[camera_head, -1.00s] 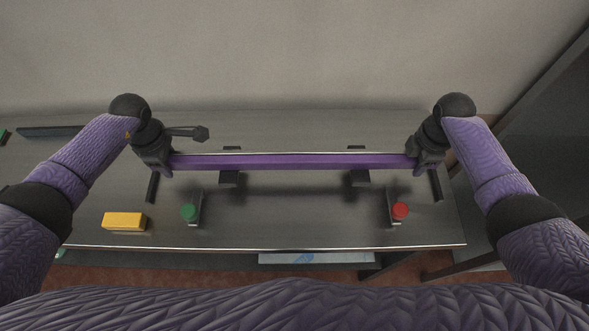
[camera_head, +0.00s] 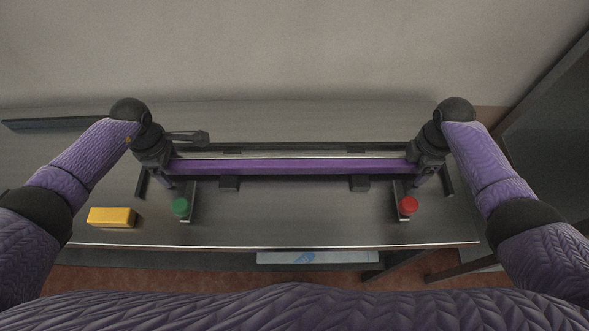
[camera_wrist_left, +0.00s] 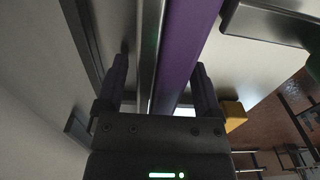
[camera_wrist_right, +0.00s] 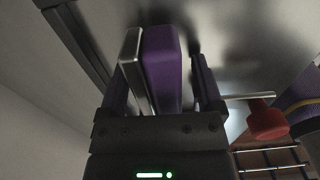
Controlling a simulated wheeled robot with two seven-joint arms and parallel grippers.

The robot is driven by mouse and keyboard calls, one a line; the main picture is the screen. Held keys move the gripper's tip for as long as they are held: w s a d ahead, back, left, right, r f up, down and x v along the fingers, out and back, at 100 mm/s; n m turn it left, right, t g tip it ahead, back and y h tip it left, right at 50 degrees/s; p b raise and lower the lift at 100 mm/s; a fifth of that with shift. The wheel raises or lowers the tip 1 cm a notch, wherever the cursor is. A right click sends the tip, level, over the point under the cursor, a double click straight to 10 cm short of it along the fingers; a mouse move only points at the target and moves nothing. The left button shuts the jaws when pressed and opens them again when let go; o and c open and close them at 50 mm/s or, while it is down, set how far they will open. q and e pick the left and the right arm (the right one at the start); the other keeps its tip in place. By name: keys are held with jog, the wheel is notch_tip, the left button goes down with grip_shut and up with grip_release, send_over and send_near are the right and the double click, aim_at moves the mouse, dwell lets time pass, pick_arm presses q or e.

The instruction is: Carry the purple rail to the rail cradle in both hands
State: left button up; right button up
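The purple rail (camera_head: 290,167), with a silvery strip along its far side, lies level across the middle of the table. It also shows in the left wrist view (camera_wrist_left: 182,50) and the right wrist view (camera_wrist_right: 161,70). Dark blocks, seemingly the rail cradle (camera_head: 229,184), show at its front and back edges; the rail sits between them, but I cannot tell if it bears on them. My left gripper (camera_head: 165,176) is at the rail's left end and my right gripper (camera_head: 424,174) at its right end. Both have fingers spread around the rail, with gaps beside it.
A yellow block (camera_head: 112,217) lies at the front left. A green knob (camera_head: 180,206) and a red knob (camera_head: 408,204) stand on small brackets in front of the rail. A dark bar (camera_head: 52,124) lies at the back left. The front middle of the table is clear.

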pick_arm(q)
notch_tip(320, 180, up, 12)
jog(key=shift+w+f, duration=0.1)
jog(key=shift+f, duration=0.15)
jog(key=shift+r, duration=0.25)
pick_arm(e)
jog(key=shift+r, duration=0.2)
notch_tip(320, 180, up, 12)
jog(key=shift+f, duration=0.15)
jog(key=shift+f, duration=0.1)
